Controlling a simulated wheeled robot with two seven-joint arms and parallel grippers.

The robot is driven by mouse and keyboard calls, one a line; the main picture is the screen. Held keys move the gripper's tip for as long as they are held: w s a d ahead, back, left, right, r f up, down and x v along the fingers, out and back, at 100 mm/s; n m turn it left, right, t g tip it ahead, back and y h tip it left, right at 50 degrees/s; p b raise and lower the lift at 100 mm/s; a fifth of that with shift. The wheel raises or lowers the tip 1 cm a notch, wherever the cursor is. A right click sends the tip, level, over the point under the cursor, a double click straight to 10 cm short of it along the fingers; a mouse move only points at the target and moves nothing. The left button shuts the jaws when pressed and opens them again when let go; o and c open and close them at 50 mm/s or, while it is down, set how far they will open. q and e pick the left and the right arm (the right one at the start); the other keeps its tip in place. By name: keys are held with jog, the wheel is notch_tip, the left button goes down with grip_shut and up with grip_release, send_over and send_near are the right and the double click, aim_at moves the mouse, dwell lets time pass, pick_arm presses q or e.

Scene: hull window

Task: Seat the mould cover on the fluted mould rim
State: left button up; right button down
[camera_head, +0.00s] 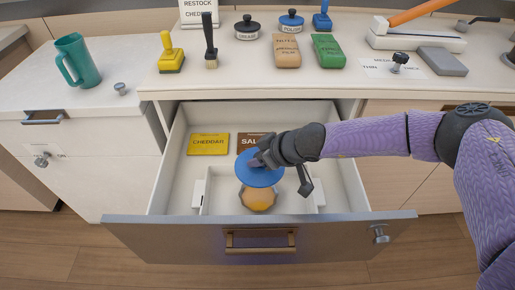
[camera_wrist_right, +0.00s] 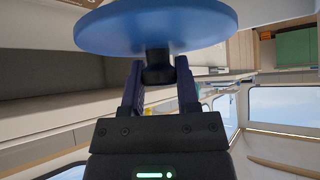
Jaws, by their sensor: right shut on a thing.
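The mould cover (camera_head: 253,178) is a round blue disc with a dark knob. My right gripper (camera_head: 262,159) is shut on the knob. In the right wrist view the blue cover (camera_wrist_right: 155,28) lies across the top, its dark stem between the fingers (camera_wrist_right: 158,72). The fluted mould (camera_head: 258,199) is orange inside with a scalloped edge, and sits in the open drawer. The cover appears above the mould and hides its far part. I cannot tell whether they touch. My left gripper is not in view.
The open drawer (camera_head: 355,195) also holds a yellow cheddar packet (camera_head: 208,144) and a brown packet (camera_head: 248,139) partly behind my gripper. White dividers flank the mould. The counter (camera_head: 225,80) above carries stamps, lidded pots and blocks. A teal jug (camera_head: 78,60) stands at left.

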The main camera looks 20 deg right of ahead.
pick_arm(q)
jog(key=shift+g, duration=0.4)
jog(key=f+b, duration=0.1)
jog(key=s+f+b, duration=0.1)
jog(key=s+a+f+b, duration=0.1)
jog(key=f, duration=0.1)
pick_arm(e)
notch_tip(320, 180, down, 6)
jog(key=shift+w+a+r, duration=0.1)
jog(key=shift+r, duration=0.05)
pick_arm(q)
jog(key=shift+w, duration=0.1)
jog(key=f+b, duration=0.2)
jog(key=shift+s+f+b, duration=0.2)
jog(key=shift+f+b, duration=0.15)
jog(key=shift+b, duration=0.05)
pick_arm(e)
notch_tip(320, 180, down, 4)
jog(key=shift+r, duration=0.1)
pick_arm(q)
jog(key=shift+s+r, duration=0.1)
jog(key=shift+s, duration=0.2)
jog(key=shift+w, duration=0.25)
